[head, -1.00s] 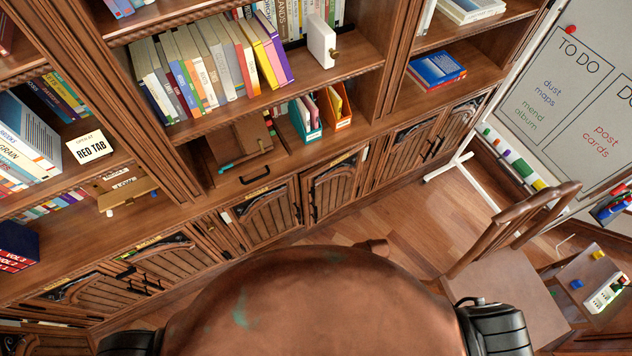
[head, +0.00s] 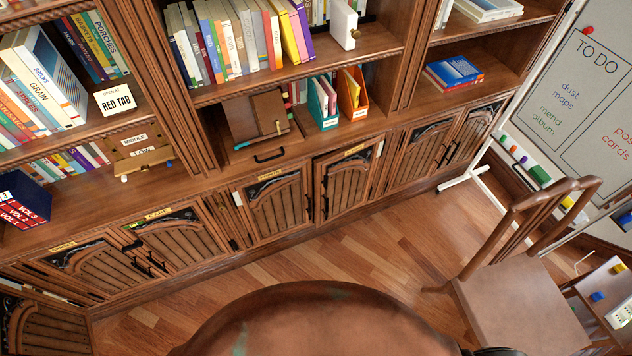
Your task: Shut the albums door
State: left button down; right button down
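The low row of wooden cabinet doors runs along the foot of the bookcase in the head view. Small yellow labels sit above several doors, too small to read surely, so I cannot tell which names the albums. One labelled door (head: 346,183), right of centre, looks slightly proud of its neighbour, with a dark edge on its left side. Left of it is another labelled door (head: 277,207), with a narrow gap and a pale spot beside its left edge. Further left is a labelled pair of doors (head: 178,245) that looks shut. Neither of my grippers is in view.
A wooden chair (head: 525,290) stands at the right, near a whiteboard (head: 575,110) on a white-footed stand (head: 465,180). The wooden floor (head: 385,245) before the middle doors is clear.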

aim_at(350, 169)
jog(key=u, duration=0.85)
jog(key=i, duration=0.75)
jog(key=z, duration=1.9)
